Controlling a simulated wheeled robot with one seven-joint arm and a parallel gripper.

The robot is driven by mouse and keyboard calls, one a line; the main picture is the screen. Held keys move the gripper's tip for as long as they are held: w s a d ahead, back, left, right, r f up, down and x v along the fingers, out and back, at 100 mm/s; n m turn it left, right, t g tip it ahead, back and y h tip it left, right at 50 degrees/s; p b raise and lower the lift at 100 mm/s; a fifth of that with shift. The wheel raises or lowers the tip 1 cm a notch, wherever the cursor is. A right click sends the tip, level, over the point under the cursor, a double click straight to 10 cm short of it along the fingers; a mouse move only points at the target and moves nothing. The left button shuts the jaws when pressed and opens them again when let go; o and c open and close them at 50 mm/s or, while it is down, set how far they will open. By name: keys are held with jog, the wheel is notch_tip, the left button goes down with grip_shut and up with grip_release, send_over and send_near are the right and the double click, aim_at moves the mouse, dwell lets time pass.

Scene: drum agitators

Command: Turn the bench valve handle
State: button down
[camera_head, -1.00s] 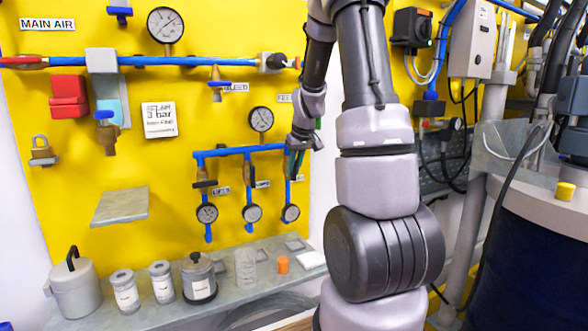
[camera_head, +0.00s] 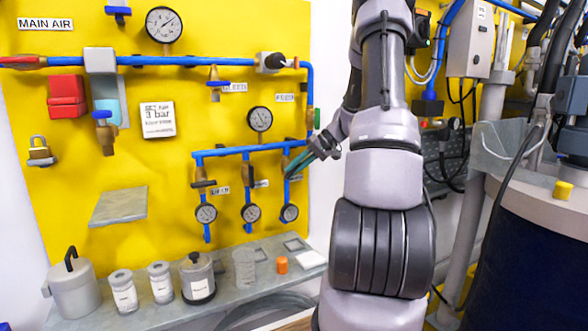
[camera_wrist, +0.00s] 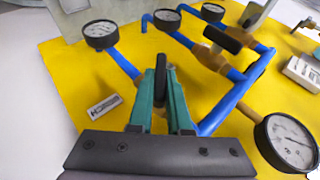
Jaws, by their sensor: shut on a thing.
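My gripper (camera_wrist: 160,78) has teal fingers shut on a black valve handle (camera_wrist: 160,68), which stands up between the fingertips in the wrist view. The valve is on a blue branch pipe ending in a round gauge (camera_wrist: 100,33). A label plate (camera_wrist: 103,107) lies beside it on the yellow panel; I cannot read its text there. In the head view my gripper (camera_head: 291,168) reaches in from the right at the rightmost drop pipe, above its gauge (camera_head: 289,213). The fingers hide the handle there, and its exact angle is unclear.
Two neighbouring branch valves, left (camera_head: 203,178) and middle (camera_head: 248,185), sit close by on the same blue manifold (camera_head: 240,150). A larger gauge (camera_head: 260,118) is above. Below, a grey shelf (camera_head: 150,313) holds several containers. Blue piping runs down just right of my fingers.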

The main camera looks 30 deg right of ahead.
jog(key=y, duration=0.3)
jog(key=m+y, duration=0.1)
jog(key=shift+d+f+t, duration=0.25)
jog(key=shift+t, duration=0.05)
jog(key=shift+f+m+t+y, duration=0.1)
jog(key=shift+m+t+y, duration=0.3)
jog(key=shift+y, duration=0.7)
jog(key=shift+f+m+t+y, duration=0.15)
jog(key=shift+m+y, duration=0.35)
jog(key=shift+y, duration=0.6)
jog(key=c, duration=0.9)
grip_release()
jog(key=shift+o, duration=0.2)
jog(key=v, duration=1)
jog(key=shift+d, duration=0.3)
jog(key=shift+s, duration=0.2)
